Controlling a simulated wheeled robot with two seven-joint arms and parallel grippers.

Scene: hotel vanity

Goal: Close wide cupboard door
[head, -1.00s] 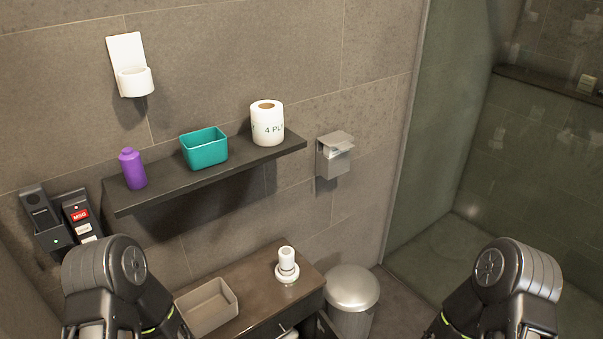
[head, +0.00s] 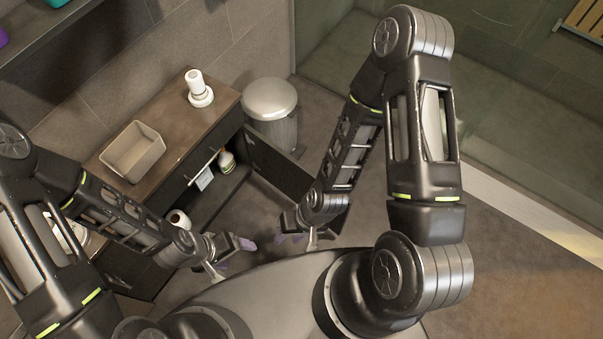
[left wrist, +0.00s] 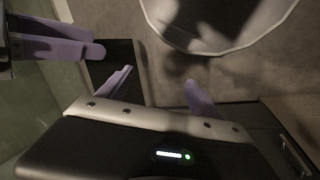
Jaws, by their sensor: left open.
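The dark cupboard door (head: 282,168) stands swung open at the right side of the vanity cabinet (head: 215,150), showing the inside of the compartment. My left gripper (head: 234,257) is open and empty in front of the cabinet, apart from the door in the head view. Its purple fingers show spread in the left wrist view (left wrist: 160,92), near a dark panel (left wrist: 122,60) that may be the door. My right gripper (head: 296,238) is just below the door's lower end; whether it touches the door is unclear. Its purple fingers also show in the left wrist view (left wrist: 58,40), but their gap is hard to judge.
A metal bin (head: 270,112) stands behind the door. A beige tray (head: 133,152) and white dispenser (head: 199,90) stand on the counter. A bottle (head: 227,162) and toilet roll (head: 178,220) show at the compartment. Another dark panel is partly hidden beneath my left arm. Floor on the right is clear.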

